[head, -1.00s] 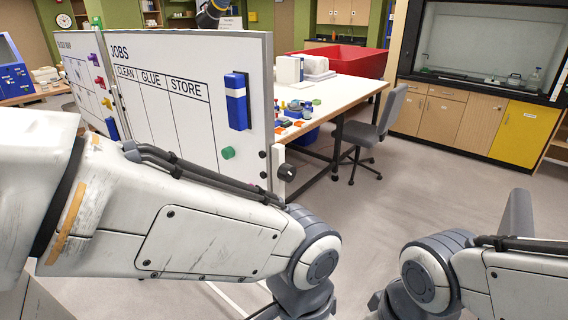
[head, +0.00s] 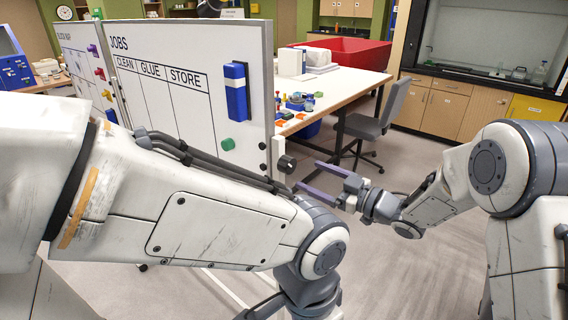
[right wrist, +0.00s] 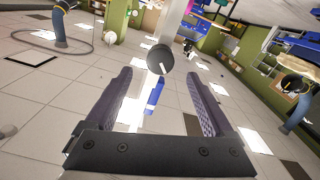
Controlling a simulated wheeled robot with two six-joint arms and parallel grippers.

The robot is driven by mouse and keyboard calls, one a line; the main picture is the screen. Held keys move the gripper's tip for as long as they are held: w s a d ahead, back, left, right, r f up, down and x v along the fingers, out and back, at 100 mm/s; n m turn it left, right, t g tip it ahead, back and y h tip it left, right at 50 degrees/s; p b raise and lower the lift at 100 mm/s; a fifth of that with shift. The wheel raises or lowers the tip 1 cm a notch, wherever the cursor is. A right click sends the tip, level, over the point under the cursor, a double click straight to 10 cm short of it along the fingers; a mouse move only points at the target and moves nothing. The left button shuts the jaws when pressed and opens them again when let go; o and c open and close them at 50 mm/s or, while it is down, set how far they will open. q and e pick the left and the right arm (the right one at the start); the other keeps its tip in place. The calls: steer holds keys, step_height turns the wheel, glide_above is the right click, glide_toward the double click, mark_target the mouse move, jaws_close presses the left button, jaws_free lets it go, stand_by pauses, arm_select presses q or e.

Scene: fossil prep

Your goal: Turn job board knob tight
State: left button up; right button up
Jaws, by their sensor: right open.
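The black round job board knob (head: 287,164) sits on a white bracket at the right edge of the white job board (head: 195,115). In the right wrist view the knob (right wrist: 160,59) shows a pale line on its face. My right gripper (head: 308,177) is open and empty, its two purple-grey fingers pointing at the knob from the right. In the right wrist view the knob appears ahead of the gap between the fingertips (right wrist: 157,75), apart from them as far as I can tell. My left arm crosses below the board; its gripper is out of view.
A blue holder (head: 236,90) and a green magnet (head: 227,144) are on the board. Behind it stands a white-topped table (head: 345,93) with a red bin (head: 350,50). A grey chair (head: 385,110) stands at its right. Floor right of the board is open.

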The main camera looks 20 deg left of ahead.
mark_target(292, 166)
steer(key=p+x, duration=0.3)
steer(key=x, duration=0.6)
steer(key=shift+a+r+p, duration=0.1)
steer(key=shift+a+p, duration=0.05)
steer(key=shift+p, duration=0.15)
steer(key=shift+w+a, duration=0.15)
steer(key=shift+a, duration=0.25)
steer(key=shift+c, duration=0.4)
steer(key=c, duration=1.3)
